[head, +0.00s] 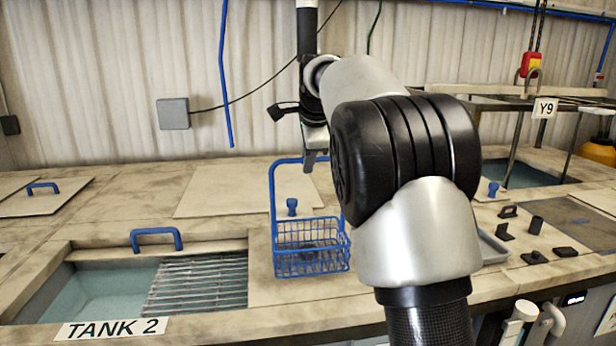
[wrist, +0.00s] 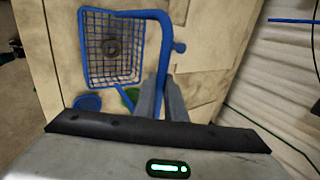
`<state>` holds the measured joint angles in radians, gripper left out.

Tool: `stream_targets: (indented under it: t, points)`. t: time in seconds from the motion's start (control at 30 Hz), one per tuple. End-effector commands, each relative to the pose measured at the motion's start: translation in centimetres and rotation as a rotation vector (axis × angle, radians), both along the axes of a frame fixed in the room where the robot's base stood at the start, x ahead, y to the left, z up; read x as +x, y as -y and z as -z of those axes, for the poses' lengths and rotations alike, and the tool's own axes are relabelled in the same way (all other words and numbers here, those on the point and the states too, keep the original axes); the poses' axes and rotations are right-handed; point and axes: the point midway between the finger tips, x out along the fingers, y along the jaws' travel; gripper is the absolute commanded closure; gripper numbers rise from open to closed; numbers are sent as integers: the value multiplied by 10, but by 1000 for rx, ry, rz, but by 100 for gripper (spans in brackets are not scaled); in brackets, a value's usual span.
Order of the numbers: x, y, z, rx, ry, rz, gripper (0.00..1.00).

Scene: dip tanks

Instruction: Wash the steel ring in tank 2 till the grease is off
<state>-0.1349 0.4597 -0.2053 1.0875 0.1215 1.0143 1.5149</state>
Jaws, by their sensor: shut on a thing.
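My gripper (head: 312,160) is shut on the top bar of the tall blue handle of a wire basket (head: 311,262). In the wrist view my fingers (wrist: 165,98) meet the handle, with the basket (wrist: 90,65) beyond. The steel ring (wrist: 111,47) lies inside the basket, dark and round; its grease is too small to judge. The basket hangs or stands over the counter right of tank 2; I cannot tell if it touches. Tank 2 (head: 50,290) is open at the lower left, with pale blue-green liquid and a metal rack (head: 200,283) over its right part.
A blue handle (head: 157,238) is at tank 2's back edge. A covered hatch (head: 40,197) is at the far left. Small black fittings (head: 536,226) and a tray (head: 494,248) are on the right. Another open tank (head: 525,172) is at the back right, below a frame labelled Y9 (head: 545,107).

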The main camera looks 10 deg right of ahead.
Motion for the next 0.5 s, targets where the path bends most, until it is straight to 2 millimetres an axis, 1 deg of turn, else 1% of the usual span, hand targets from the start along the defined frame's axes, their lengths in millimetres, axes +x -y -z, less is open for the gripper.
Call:
stream_targets:
  t: [0.03,0.3,0.5]
  points:
    - [1,0,-12,-1,8,1,100]
    - [1,1,-58,0,7,1,100]
    - [0,0,-81,1,5,1,100]
